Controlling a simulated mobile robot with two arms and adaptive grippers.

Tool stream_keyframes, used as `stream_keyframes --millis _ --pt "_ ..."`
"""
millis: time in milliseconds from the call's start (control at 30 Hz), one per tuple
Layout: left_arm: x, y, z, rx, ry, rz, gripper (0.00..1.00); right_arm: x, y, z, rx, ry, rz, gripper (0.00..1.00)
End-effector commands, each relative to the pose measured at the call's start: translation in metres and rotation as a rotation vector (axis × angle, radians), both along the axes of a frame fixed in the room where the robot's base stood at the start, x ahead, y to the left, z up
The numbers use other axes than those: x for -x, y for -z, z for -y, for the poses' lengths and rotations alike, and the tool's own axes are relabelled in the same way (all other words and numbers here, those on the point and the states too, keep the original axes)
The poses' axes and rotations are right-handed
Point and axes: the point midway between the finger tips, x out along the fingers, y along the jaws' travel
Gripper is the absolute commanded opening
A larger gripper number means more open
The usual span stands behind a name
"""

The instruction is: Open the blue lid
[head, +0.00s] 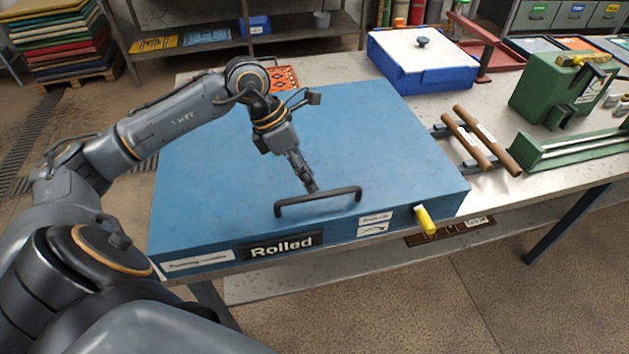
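The blue lid (215,180) is the broad flat top of a large blue box on the workbench, and it lies flat. A dark bar handle (318,200) stands near its front edge. The front face carries a "Rolled" label (281,246) and a yellow knob or lever (425,219) at its right end. My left gripper (313,188) points down just behind the middle of the handle, with its fingertips close to the bar. I cannot tell whether it touches the bar, or whether its fingers are apart. My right gripper is not in view.
A blue bin with a white lid (414,48) stands at the back of the bench (495,195). Brown rollers (488,140) lie right of the box. A green machine (562,95) and a green rail (570,150) are further right. The floor in front is clear.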

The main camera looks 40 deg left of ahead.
Motion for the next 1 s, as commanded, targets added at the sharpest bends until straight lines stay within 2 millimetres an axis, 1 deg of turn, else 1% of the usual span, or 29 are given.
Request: stream_keyframes --millis 33,100,233,400,633,667,700,767,800,833,1000 --pt "-0.001 0.006 0.005 0.004 0.000 -0.002 0.37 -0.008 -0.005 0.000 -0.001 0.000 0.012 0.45" --pt "-0.003 0.016 0.008 0.003 0.001 -0.003 0.37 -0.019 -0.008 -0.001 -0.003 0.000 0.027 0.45" --pt "-0.006 0.029 0.014 0.003 0.001 0.001 0.37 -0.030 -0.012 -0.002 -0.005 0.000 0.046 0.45" --pt "-0.007 0.037 0.016 0.000 0.001 0.001 0.37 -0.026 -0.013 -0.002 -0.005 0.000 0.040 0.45" --pt "-0.007 0.037 0.016 0.000 0.001 0.001 0.37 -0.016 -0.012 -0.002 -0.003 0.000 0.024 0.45" --pt "-0.007 0.037 0.016 0.000 0.001 0.001 0.31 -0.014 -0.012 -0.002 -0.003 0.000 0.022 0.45" --pt "-0.007 0.037 0.016 0.000 0.001 0.001 0.23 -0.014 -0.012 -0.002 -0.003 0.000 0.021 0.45" --pt "-0.007 0.037 0.016 0.000 0.001 0.001 0.11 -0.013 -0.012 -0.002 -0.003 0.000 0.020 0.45" --pt "-0.007 0.037 0.016 0.000 0.001 0.001 0.03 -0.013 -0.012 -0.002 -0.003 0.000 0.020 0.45" --pt "-0.007 0.037 0.016 0.000 0.001 0.001 0.00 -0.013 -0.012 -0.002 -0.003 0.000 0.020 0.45" --pt "-0.007 0.036 0.016 0.000 0.001 0.001 0.00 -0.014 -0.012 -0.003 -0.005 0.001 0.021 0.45"
